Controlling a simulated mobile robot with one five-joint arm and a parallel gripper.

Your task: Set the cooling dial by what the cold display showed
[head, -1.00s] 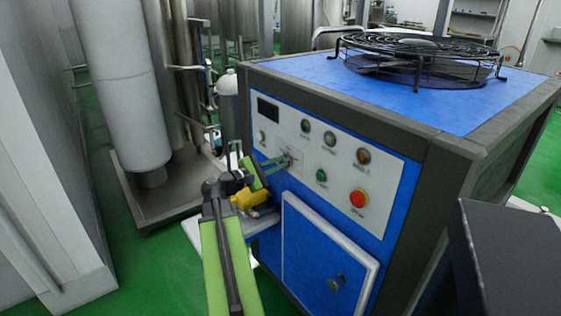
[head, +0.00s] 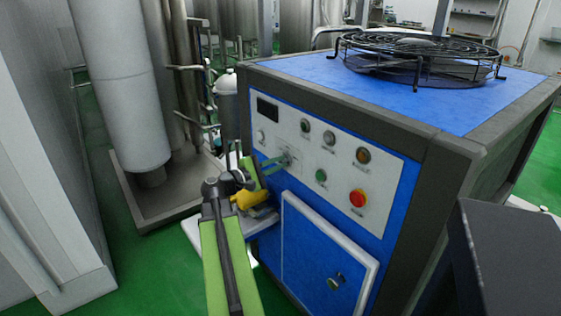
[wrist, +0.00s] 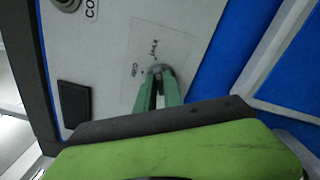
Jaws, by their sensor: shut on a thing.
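The cooling dial (wrist: 160,71) is a small round grey knob on the white control panel (head: 381,189) of a blue machine, with small printed marks around it. My gripper (head: 286,160) reaches the panel from the left and is shut on the dial. In the wrist view its green fingers (wrist: 158,88) are pinched on the knob and hide part of it. The printing is too small to read fully. A dark display window (head: 268,109) is at the panel's upper left; no figures can be read in it.
Other controls sit close by: a green button (head: 321,175), a red stop button (head: 358,198) and several small knobs. A fan grille (head: 415,58) tops the machine. A large pale cylinder (head: 122,90) stands at left. Green floor is open at lower left.

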